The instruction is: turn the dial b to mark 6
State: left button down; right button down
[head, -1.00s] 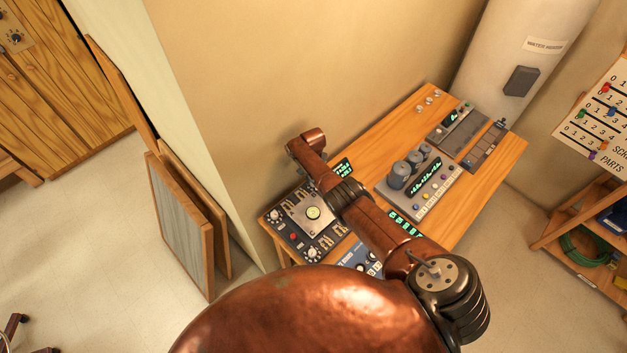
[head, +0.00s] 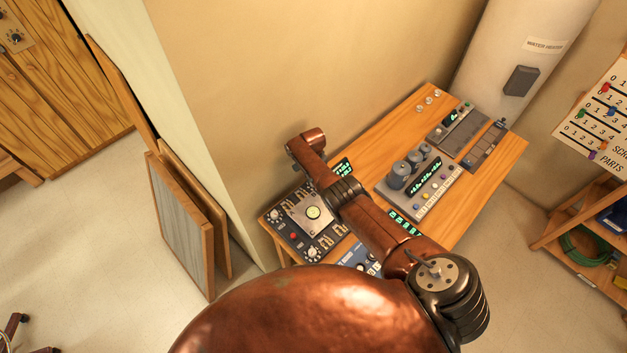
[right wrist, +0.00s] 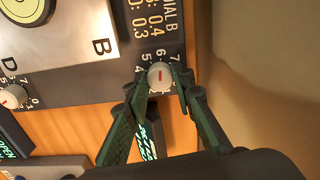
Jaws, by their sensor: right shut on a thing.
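Dial b (right wrist: 160,77) is a round pale knob with a red pointer line on a dark panel, under the printed name "DIAL B" in the right wrist view. Its pointer runs roughly up and down in the picture. Marks such as 5, 6 and 7 show around its upper side; I cannot tell exactly which mark the pointer meets. My right gripper (right wrist: 161,80) is shut on dial b, one dark green finger on each side. In the head view my arm hides the dial and this gripper. My left gripper is not in view.
A grey unit with big knobs (head: 420,185) stands further right on the wooden table (head: 376,137). The wall is close behind the table. Boards (head: 183,215) lean at the left.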

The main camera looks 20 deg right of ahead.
jog(key=c, duration=1.7)
grip_release()
jog(key=shift+o, duration=0.2)
jog(key=shift+a+r, duration=0.15)
jog(key=shift+r, duration=0.25)
notch_tip(320, 180, up, 11)
jog(key=shift+r, duration=0.15)
